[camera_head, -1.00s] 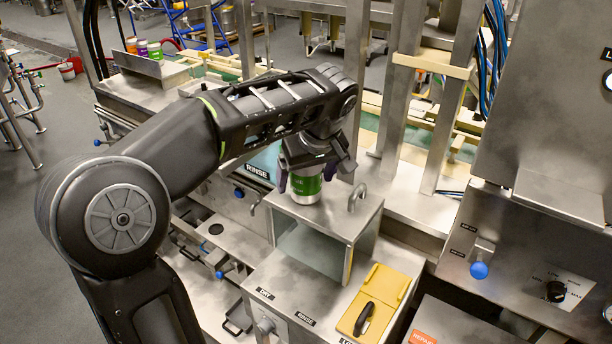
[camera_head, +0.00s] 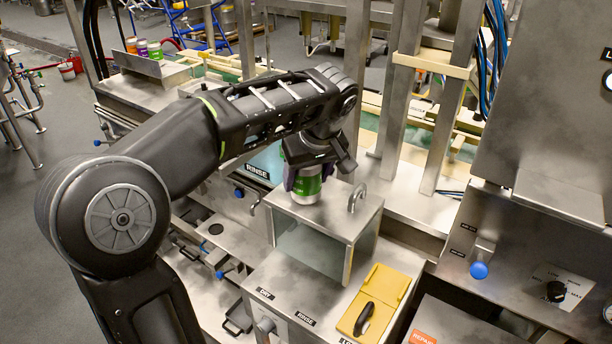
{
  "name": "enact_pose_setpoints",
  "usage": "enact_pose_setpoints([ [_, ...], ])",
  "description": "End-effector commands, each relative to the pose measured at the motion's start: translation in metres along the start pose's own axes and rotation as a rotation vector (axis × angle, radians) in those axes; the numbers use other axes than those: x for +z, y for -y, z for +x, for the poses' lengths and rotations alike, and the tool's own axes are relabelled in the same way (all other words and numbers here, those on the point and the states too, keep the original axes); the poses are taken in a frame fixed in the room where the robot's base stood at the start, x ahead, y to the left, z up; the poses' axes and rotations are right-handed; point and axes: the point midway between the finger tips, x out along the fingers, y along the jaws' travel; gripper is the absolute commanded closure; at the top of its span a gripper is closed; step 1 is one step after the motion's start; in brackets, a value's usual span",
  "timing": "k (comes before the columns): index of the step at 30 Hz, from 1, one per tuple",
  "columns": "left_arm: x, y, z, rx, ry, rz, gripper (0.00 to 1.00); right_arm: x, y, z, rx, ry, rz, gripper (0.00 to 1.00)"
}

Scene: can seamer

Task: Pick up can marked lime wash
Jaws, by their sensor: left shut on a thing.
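A silver can with a green label band (camera_head: 306,186) stands upright on the top of a steel box (camera_head: 329,221). Its label text is too small to read. My left gripper (camera_head: 306,177) comes down over the can from above, with its dark purple fingers on both sides, shut on it. The can's upper part is hidden by the gripper. My right gripper does not show.
A curved steel handle (camera_head: 357,196) rises from the box top, right of the can. A yellow block with a black handle (camera_head: 373,302) lies in front. Several coloured cans (camera_head: 142,47) stand at the back left. Steel uprights (camera_head: 402,95) stand behind the box.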

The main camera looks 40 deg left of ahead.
Motion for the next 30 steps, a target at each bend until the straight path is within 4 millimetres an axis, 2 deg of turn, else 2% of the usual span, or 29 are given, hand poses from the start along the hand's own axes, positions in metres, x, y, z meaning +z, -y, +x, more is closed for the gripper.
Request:
enact_pose_setpoints([
  [10,-0.001,0.000,-0.002,0.002,-0.002,0.000,1.00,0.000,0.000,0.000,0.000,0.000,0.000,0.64],
  [14,-0.004,-0.001,-0.009,0.003,-0.002,-0.001,1.00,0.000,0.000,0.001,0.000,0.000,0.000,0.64],
  [21,-0.020,-0.001,-0.046,0.005,-0.004,-0.003,1.00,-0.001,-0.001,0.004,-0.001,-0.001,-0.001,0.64],
  [24,-0.030,0.000,-0.072,0.002,-0.002,0.000,1.00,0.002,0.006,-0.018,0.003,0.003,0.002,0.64],
  [30,-0.038,0.000,-0.092,0.001,-0.001,0.000,1.00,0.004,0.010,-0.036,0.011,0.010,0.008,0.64],
])
